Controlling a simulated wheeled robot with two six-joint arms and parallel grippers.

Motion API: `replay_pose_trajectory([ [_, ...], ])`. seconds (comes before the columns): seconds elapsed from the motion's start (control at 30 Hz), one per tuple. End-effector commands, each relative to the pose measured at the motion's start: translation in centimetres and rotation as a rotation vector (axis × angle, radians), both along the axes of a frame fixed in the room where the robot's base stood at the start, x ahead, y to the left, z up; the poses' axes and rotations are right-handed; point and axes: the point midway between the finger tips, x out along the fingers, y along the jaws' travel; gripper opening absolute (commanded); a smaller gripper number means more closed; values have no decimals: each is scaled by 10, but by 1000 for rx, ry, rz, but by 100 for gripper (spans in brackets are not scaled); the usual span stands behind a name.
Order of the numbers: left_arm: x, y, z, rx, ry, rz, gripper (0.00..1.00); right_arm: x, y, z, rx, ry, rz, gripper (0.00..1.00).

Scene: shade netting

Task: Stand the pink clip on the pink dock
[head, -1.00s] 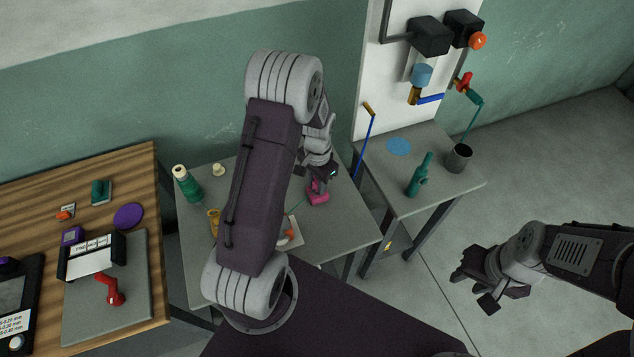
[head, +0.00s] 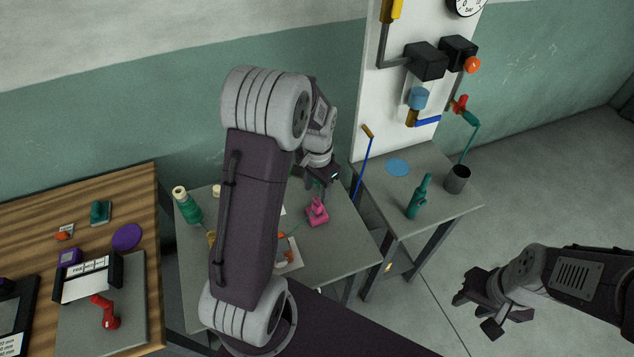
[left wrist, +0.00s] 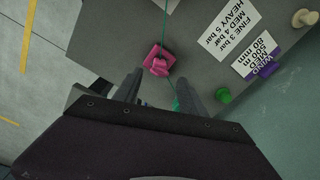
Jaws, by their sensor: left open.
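The pink dock (head: 318,219) sits on the grey table, and the pink clip (head: 316,205) appears to stand on it. Their shared colour makes the seam hard to see. In the left wrist view the dock (left wrist: 154,52) lies just beyond the fingertips, with the clip (left wrist: 160,68) on it. My left gripper (head: 325,178) is open and empty, above and behind the clip, apart from it; its two fingers also show in the left wrist view (left wrist: 160,88). My right gripper (head: 480,307) hangs over the floor at the right, its fingers apart and empty.
On the grey table (head: 345,245) are a green spool (head: 187,207) and a white card (head: 288,254), partly behind my left arm. A side table (head: 435,207) holds a green bottle (head: 418,197) and a dark cup (head: 457,179). A wooden bench (head: 40,220) stands left.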

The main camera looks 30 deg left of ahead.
Motion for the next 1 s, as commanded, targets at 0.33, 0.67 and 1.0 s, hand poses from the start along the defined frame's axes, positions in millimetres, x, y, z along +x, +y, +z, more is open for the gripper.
replay_pose_trajectory([
  [0.33, 0, -1, 41, -1, 0, 0, 49, 0, 0, 1, 0, 0, 0, 36],
  [0.67, -82, -58, 31, -34, -66, 215, 49, 0, 0, 1, 0, 0, 0, 36],
  [1.0, -127, -75, 20, -55, -97, 339, 49, 0, 0, 1, 0, 0, 0, 36],
])
